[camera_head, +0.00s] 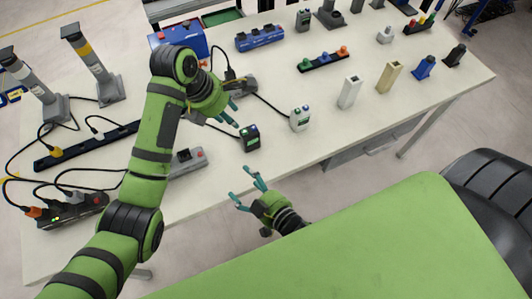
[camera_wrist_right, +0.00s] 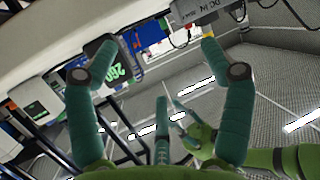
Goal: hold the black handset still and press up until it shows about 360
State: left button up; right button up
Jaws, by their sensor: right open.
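The black handset (camera_head: 250,138) stands on the table near its front edge, with a small green display on top. In the right wrist view the handset (camera_wrist_right: 102,50) shows tilted, partly behind a finger, and its green digits look like 260, though they are blurred. My left gripper (camera_head: 234,113) is over the table just behind and left of the handset, its fingers apart and empty. My right gripper (camera_head: 247,188) is in front of the table edge, below the handset in the picture. It is open, with nothing between its fingers, and apart from the handset.
A white handset (camera_head: 300,118) stands to the right of the black one. A grey box (camera_head: 187,160) lies to the left. Power strips, cables and several upright blocks fill the rest of the table (camera_head: 330,140). The table is clear between the white handset and the front edge.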

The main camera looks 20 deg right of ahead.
aim_at(256, 142)
jog(key=w+d+m+h, duration=0.1)
jog(key=w+d, duration=0.1)
jog(key=w+d+r+m+h, duration=0.1)
jog(key=d+m, duration=0.1)
jog(key=d, duration=0.1)
jog(key=w+d+m+h, duration=0.1)
jog(key=w+d, duration=0.1)
jog(key=shift+w+d+r+h, duration=0.2)
jog(key=shift+w+r+h, duration=0.15)
jog(key=shift+h, duration=0.05)
jog(key=shift+w+d+m, duration=0.2)
jog(key=shift+w+m, duration=0.1)
jog(key=x, duration=0.6)
jog(key=shift+w+f, duration=0.1)
jog(key=shift+f, duration=0.15)
pick_arm(q)
jog(key=shift+w, duration=0.1)
pick_arm(e)
jog(key=shift+c, duration=0.4)
jog(key=c, duration=0.8)
pick_arm(q)
grip_shut()
